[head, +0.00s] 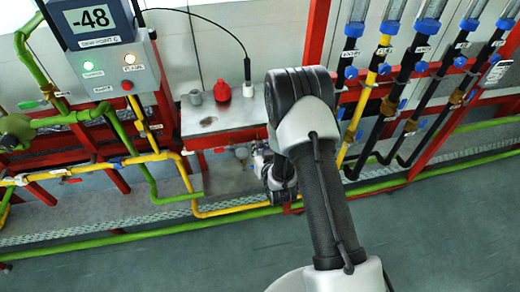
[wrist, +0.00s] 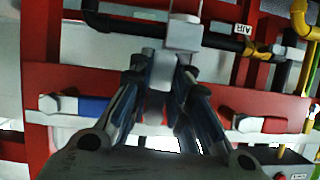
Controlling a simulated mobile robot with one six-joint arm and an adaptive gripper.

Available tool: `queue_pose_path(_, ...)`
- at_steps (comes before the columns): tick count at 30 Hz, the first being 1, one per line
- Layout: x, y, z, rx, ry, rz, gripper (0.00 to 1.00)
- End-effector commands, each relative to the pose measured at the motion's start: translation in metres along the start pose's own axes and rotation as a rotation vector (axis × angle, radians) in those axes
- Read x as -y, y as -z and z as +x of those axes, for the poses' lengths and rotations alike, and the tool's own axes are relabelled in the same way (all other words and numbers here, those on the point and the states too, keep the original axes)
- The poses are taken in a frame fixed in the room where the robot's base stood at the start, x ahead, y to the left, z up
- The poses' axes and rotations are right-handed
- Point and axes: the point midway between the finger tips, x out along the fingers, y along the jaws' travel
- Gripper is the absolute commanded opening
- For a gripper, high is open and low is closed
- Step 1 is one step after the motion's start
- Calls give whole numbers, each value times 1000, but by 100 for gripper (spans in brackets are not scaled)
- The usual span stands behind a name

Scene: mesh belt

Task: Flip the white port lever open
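My gripper (wrist: 165,78) reaches into the middle of the wrist view, with its two dark fingers close together. A narrow light grey piece shows between the fingertips; I cannot tell whether they touch it. A pale block (wrist: 183,33) on a stem stands just beyond the tips. I cannot tell for sure which part is the white port lever. In the head view my gripper (head: 262,158) is small and partly hidden by my arm. It is near a small pale round fitting (head: 241,153) below the metal shelf.
Red frame bars, yellow pipes and green pipes surround the spot. A display box (head: 100,45) stands at the left. Blue-capped tubes (head: 428,27) stand at the right. The floor in front is clear.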

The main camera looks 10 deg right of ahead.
Motion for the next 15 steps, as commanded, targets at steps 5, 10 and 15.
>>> queue_pose_path(5, 0, 0, 0, 0, 0, 0, 3)
queue_pose_path(10, 0, 0, 0, 0, 0, 0, 0)
queue_pose_path(15, -2, -2, 1, 0, -22, -55, 0)
